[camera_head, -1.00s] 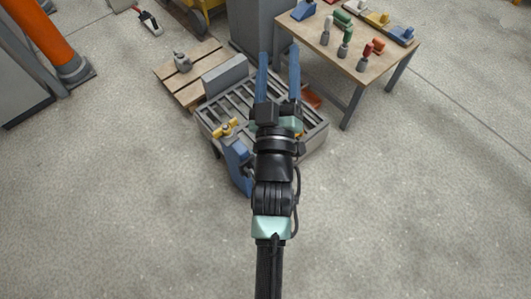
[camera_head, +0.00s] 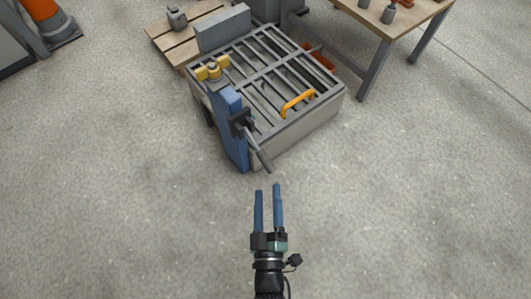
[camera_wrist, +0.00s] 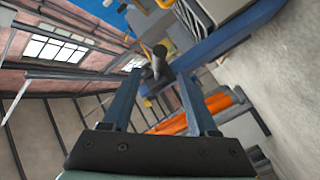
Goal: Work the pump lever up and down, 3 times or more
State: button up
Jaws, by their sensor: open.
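The pump lever (camera_head: 257,149) is a dark grey bar that sticks out from a black pivot on the blue post (camera_head: 229,127) at the front of the grated panel mould (camera_head: 305,122). It slants down toward the front right. My gripper (camera_head: 268,187) is open, with two blue fingers pointing at the lever, just short of its end in the head view. The fingers hold nothing. In the wrist view the lever's round grey end (camera_wrist: 160,51) appears between and beyond the fingertips of my gripper (camera_wrist: 158,72).
A yellow handle (camera_head: 212,69) sits on top of the post's left side, and an orange handle (camera_head: 297,102) lies over the grate. A wooden pallet (camera_head: 165,45) stands behind left, a table (camera_head: 431,12) behind right. The floor around my arm is clear.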

aim_at(266, 156)
jog(key=w+b, duration=0.5)
jog(key=w, duration=0.6)
jog(key=shift+w+r+b, duration=0.1)
jog(key=shift+w+b, duration=0.25)
jog(key=shift+w, duration=0.35)
jog(key=shift+c, duration=0.2)
jog(key=shift+d, duration=0.1)
grip_shut()
